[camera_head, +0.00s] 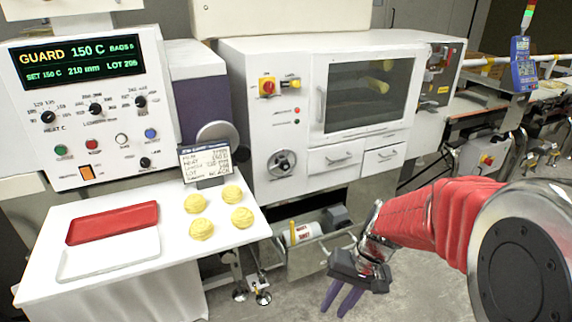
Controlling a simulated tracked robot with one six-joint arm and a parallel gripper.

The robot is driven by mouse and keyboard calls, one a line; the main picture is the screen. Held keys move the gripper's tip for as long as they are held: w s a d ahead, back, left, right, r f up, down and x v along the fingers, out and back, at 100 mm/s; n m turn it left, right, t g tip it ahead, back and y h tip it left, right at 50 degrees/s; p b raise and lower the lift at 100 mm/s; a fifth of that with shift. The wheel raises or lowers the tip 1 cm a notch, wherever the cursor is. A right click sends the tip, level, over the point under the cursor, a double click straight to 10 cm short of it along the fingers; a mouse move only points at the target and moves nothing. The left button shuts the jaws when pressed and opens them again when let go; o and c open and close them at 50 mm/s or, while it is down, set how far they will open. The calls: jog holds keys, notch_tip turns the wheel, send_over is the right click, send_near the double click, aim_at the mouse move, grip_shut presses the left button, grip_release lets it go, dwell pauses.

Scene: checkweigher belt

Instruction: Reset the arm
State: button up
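My gripper (343,298) is in the lower middle right of the head view, at the end of my red-sleeved arm. Its two purple fingers point down and stand apart with a gap between them. Nothing shows between them. The gripper hangs over the grey floor, to the right of the white table and in front of the open lower drawer. It appears clear of both. The upper part of my arm fills the right edge of the view.
A white table (130,285) at left holds a red tray (113,222), a white tray (105,258), several yellow round pieces (201,229) and a small sign (207,163). A control panel (90,110) stands behind. A white cabinet machine (290,140) and open drawer (318,240) stand mid-view.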

jog(key=s+d+r+n+t+h, duration=0.1)
jog(key=s+d+r+t+h, duration=0.1)
jog(key=s+r, duration=0.3)
jog(key=s+d+r+n+t+h, duration=0.1)
jog(key=s+r+t, duration=0.3)
jog(key=r, duration=0.7)
jog(key=shift+s+d+r+h, duration=0.35)
jog(key=shift+s+d+h, duration=0.05)
jog(key=shift+s+d, duration=0.15)
